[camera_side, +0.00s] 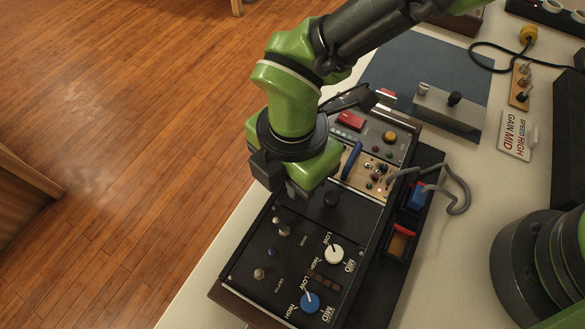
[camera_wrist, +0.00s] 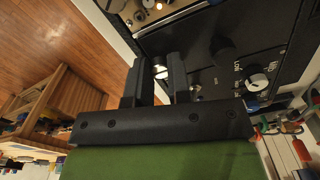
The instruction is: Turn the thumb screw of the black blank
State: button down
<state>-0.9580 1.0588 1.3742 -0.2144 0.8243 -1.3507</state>
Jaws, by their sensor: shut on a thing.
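The black blank (camera_side: 352,214) is a plain dark panel in the middle of the rack, with a round black knob (camera_side: 331,199) on it. It also shows in the wrist view (camera_wrist: 190,42), with the knob to the right of my fingers. My gripper (camera_side: 292,192) is over the blank's left edge in the side view. In the wrist view, my gripper (camera_wrist: 158,64) is shut on a small silver thumb screw (camera_wrist: 160,71), which shows between the two dark fingers. My gripper hides this screw in the side view. How far the screw is turned cannot be told.
A black panel with a white knob (camera_side: 334,254) and a blue knob (camera_side: 310,301) lies nearer the camera. A panel with a yellow button (camera_side: 389,137) lies beyond. A grey cable (camera_side: 458,190) loops at the right. A sign (camera_side: 517,136) lies on the bench.

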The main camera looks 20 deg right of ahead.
jog(key=m, duration=1.2)
jog(key=shift+m, duration=0.3)
jog(key=m, duration=0.3)
jog(key=shift+m, duration=0.4)
jog(key=m, duration=1.3)
jog(key=shift+m, duration=0.4)
